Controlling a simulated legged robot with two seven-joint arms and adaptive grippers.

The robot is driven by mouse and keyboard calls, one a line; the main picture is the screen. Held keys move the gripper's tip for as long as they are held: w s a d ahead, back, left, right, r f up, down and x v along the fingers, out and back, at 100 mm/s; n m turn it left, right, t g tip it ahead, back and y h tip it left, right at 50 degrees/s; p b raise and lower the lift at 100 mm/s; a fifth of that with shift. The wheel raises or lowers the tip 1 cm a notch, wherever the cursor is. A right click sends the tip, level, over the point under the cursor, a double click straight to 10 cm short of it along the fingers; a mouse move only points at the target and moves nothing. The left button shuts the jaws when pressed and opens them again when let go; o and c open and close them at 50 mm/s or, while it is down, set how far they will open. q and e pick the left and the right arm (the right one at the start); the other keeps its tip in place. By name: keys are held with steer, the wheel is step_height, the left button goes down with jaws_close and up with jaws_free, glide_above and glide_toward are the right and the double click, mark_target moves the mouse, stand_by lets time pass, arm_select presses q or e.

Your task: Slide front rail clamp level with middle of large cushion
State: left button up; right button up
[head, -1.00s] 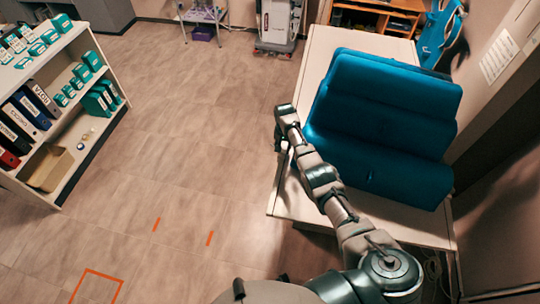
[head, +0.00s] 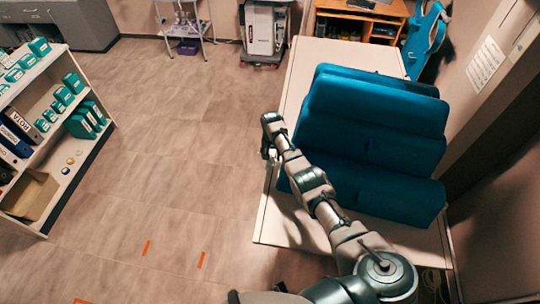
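The large blue cushion (head: 375,130), with ridged, step-like sections, lies on the long pale table (head: 300,75). My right gripper (head: 268,150) is at the table's left edge, just left of the cushion's middle part. It points down; its fingers are small, dark and partly hidden by the wrist, so I cannot tell whether they are open or shut. I cannot make out the front rail clamp; it may be hidden at the gripper. The rail along the table's left edge is not clear either. My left gripper is out of view.
A white shelf (head: 75,165) with binders and teal boxes stands at the left. A grey-white machine (head: 265,30) and a trolley (head: 183,18) stand at the back. A wooden desk (head: 365,12) is beyond the table. The floor left of the table is clear.

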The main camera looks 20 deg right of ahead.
steer(key=shift+w+d+f, duration=0.1)
steer(key=shift+d, duration=0.4)
steer(key=shift+r, duration=0.3)
steer(key=r, duration=0.4)
steer(key=a+r, duration=0.1)
steer(key=r, duration=0.1)
steer(key=shift+w+r, duration=0.1)
steer(key=shift+r, duration=0.3)
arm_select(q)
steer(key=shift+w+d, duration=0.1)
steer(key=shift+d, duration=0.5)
arm_select(e)
steer(key=r, duration=0.4)
steer(key=shift+d+r, duration=0.15)
steer(key=shift+d, duration=0.05)
